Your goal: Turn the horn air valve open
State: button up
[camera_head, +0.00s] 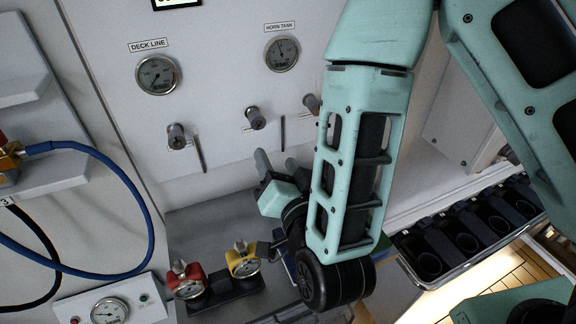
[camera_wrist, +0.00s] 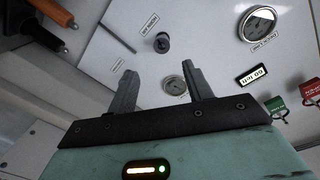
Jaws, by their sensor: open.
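Several valve knobs stick out of the white panel (camera_head: 215,60) in the head view: a left knob (camera_head: 178,136), a middle knob (camera_head: 256,118) and a right knob (camera_head: 311,102) partly behind my arm. My gripper (camera_head: 275,159) is open and empty, below the middle and right knobs. In the wrist view, my gripper (camera_wrist: 160,70) has its fingers spread, with a dark knob (camera_wrist: 162,43) beyond the tips and apart from them.
The deck line gauge (camera_head: 156,74) is at upper left. A blue hose (camera_head: 130,185) loops at left. A black tray with cup-shaped wells (camera_head: 455,215) is at right.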

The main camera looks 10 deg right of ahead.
jog(key=shift+p+v, duration=2.2)
jog(key=shift+p, duration=0.25)
jog(key=shift+r, duration=0.1)
jog(key=s+a+f+n+g+y+b, duration=0.1)
jog(key=a+f+n+g+y+b, duration=0.25)
jog(key=g, duration=0.65)
jog(key=s+d+r+n+g+h+b, duration=0.2)
jog(key=s+d+n+g+h+b, duration=0.3)
jog(key=s+d, duration=0.6)
jog(key=d+n+g+h, duration=0.2)
jog(key=n, duration=0.1)
jog(key=shift+s, duration=0.15)
